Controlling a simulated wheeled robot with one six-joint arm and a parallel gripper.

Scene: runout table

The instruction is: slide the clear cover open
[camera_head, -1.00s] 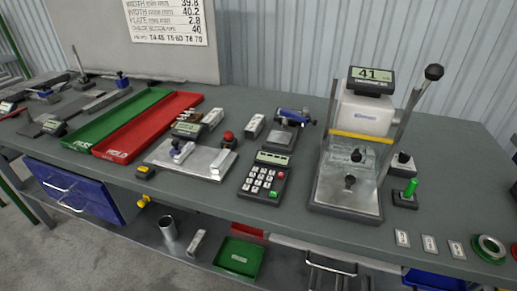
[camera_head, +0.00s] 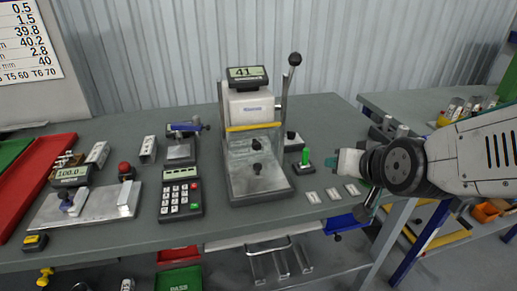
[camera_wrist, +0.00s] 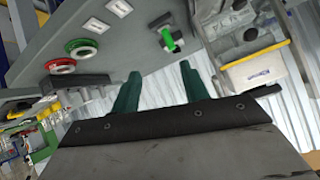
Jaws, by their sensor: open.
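The tester (camera_head: 252,105), with a display reading 41 and a yellow stripe, stands on the grey bench. Its clear cover (camera_head: 240,150) is at the front, below the stripe, with dark knobs (camera_head: 257,143) showing on or behind it. I cannot tell whether the cover has moved along its slide. My gripper (camera_head: 332,161) is right of the tester, apart from it, above the bench edge. In the wrist view its two green fingers (camera_wrist: 160,88) are spread with nothing between them. The tester (camera_wrist: 262,72) shows there at upper right, partly cut off.
A keypad (camera_head: 181,195) and a metal fixture (camera_head: 100,203) are to the left. The tester's long lever (camera_head: 288,85) rises on its right. A second bench (camera_head: 415,107) is at right.

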